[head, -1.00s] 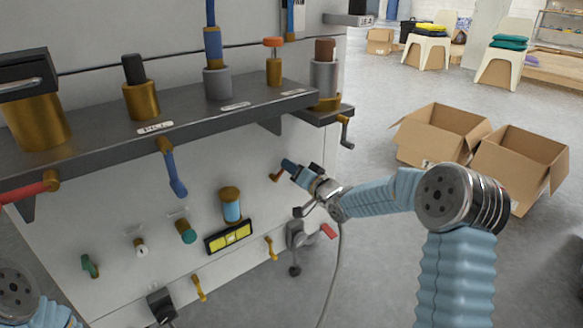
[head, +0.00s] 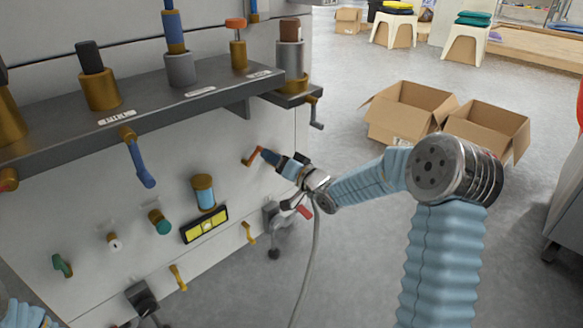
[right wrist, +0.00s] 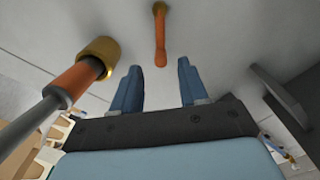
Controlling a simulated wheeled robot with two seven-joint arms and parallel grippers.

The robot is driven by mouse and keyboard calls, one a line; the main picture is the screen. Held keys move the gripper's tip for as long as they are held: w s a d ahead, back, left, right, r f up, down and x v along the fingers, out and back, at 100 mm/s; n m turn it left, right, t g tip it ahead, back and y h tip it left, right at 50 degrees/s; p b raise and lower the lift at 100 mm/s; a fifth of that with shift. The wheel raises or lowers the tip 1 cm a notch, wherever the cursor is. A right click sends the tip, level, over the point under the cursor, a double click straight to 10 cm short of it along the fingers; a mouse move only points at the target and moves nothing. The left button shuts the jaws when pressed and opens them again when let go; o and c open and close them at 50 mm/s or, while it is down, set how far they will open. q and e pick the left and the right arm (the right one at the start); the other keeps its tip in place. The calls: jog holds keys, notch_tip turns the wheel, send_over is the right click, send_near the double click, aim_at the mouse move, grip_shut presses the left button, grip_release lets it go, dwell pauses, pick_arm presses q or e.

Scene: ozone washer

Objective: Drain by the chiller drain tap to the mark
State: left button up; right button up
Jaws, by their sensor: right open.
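A small brass tap with an orange lever (head: 252,157) sticks out of the white panel (head: 232,140). My right gripper (head: 268,156) is open and close to its right side in the head view. In the right wrist view the orange lever (right wrist: 160,45) hangs ahead of the gap between my two blue fingers (right wrist: 157,88), with nothing between the pads. I cannot tell whether a finger touches it. A brass-capped sight glass with blue inside (head: 204,193) and a yellow gauge (head: 205,225) sit lower left on the panel. No drain mark is readable. My left gripper is out of view.
A dark shelf (head: 215,98) with capped posts overhangs the panel. A blue lever (head: 140,165) hangs under it, and a crank (head: 315,112) sits at its right end. A brass-collared rod (right wrist: 98,62) is left of my fingers. Open cardboard boxes (head: 485,130) stand on the floor.

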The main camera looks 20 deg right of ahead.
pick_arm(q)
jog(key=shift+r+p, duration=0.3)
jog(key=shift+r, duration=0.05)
pick_arm(e)
jog(key=v, duration=0.8)
jog(key=shift+s, duration=0.4)
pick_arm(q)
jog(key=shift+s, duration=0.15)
pick_arm(e)
jog(key=shift+s+d, duration=0.1)
jog(key=shift+d, duration=0.1)
